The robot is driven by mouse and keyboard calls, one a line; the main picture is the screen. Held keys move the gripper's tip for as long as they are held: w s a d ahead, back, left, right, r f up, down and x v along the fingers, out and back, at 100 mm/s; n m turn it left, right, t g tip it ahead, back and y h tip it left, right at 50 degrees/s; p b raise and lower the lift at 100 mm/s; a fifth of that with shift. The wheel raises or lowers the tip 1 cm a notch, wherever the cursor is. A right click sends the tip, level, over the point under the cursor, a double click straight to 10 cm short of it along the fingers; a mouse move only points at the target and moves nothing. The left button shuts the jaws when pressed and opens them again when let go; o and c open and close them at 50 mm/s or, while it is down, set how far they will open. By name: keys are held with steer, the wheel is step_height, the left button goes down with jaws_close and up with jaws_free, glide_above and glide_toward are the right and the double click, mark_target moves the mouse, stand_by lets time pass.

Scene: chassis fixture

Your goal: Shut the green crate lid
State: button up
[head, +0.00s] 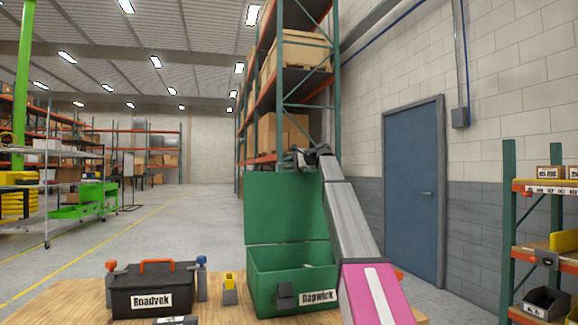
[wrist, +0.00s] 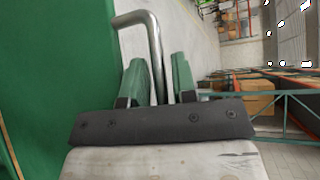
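The green crate (head: 290,285) stands on the wooden table, with a "Dapwick" label and a dark latch on its front. Its green lid (head: 285,208) stands open, upright at the back. My gripper (head: 312,157) is at the lid's top edge, toward its right corner. In the wrist view, a bent metal bar (wrist: 151,45) reaches from the green lid surface (wrist: 60,70) and passes between the two fingers of my gripper (wrist: 160,75). The fingers are close around the bar; whether both press on it I cannot tell. The crate's inside is mostly hidden.
A black "Roadvek" toolbox (head: 150,292) with an orange handle stands left on the table (head: 70,308). A small yellow-and-grey item (head: 229,288) is between it and the crate. Tall shelving (head: 290,90) rises behind; a shelf with bins (head: 545,250) is at the right.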

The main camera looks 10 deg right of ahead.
jaws_close()
steer(key=s, duration=0.4)
steer(key=shift+s+d+r, duration=0.25)
steer(key=shift+s+d, duration=0.1)
steer(key=shift+o, duration=1.8)
jaws_free()
steer(key=v, duration=1)
steer(key=shift+d, duration=0.35)
steer(key=shift+s+r, duration=0.1)
steer(key=shift+s, duration=0.05)
